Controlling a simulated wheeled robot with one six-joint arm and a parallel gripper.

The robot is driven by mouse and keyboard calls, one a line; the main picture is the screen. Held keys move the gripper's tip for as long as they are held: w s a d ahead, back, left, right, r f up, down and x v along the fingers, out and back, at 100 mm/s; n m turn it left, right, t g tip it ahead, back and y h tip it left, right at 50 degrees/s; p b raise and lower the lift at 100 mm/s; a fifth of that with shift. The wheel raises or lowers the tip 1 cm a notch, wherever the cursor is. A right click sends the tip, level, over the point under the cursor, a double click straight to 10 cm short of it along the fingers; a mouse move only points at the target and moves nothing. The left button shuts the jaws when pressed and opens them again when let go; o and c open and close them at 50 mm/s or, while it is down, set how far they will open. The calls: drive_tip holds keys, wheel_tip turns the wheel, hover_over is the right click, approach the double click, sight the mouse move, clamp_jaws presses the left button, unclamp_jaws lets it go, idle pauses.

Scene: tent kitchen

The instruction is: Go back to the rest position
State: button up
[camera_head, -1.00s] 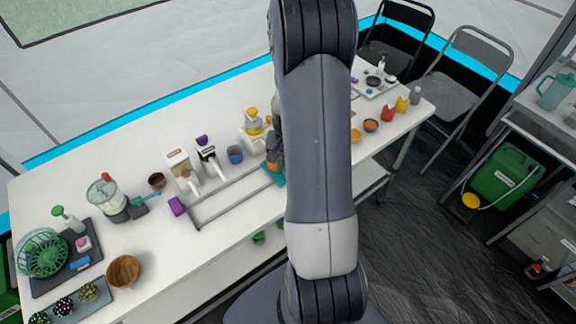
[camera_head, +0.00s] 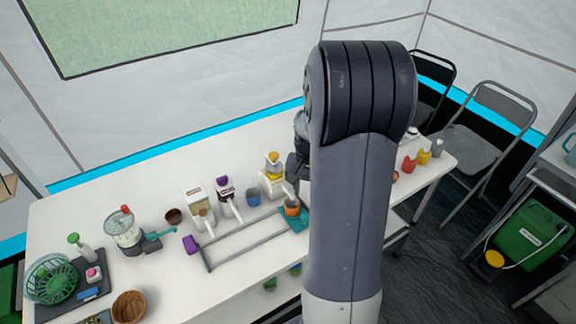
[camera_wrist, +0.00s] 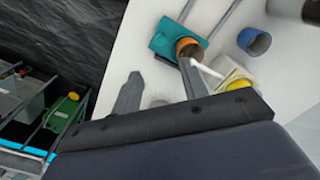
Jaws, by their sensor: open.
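My gripper (camera_wrist: 160,88) is open in the wrist view, with its two grey fingers apart and nothing held between them. It is above the white table (camera_wrist: 130,32). An orange cup (camera_wrist: 189,48) on a teal base (camera_wrist: 164,40) lies just beyond the right finger. In the head view my arm covers the middle of the table, and my gripper is mostly hidden behind it. There the orange cup (camera_head: 292,208) and teal base (camera_head: 298,222) stand at the right end of a grey rail frame (camera_head: 240,249), just left of my arm.
A blue cup (camera_head: 253,197), a yellow-topped white juicer (camera_head: 272,178), white dispensers (camera_head: 197,202) and a wooden bowl (camera_head: 129,306) stand on the table. Red and yellow bottles (camera_head: 409,164) are right of my arm. Folding chairs (camera_head: 484,128) and a green container (camera_head: 528,231) stand at right.

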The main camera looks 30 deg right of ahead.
sight(302, 218)
wheel_tip(302, 218, down, 10)
drive_tip(key=shift+f+p, duration=0.2)
drive_tip(key=shift+p, duration=0.3)
drive_tip(key=shift+a+f, duration=0.1)
drive_tip(key=shift+f, duration=0.15)
drive_tip(key=shift+a+r, duration=0.1)
drive_tip(key=shift+a, duration=0.5)
drive_tip(key=shift+d, duration=0.1)
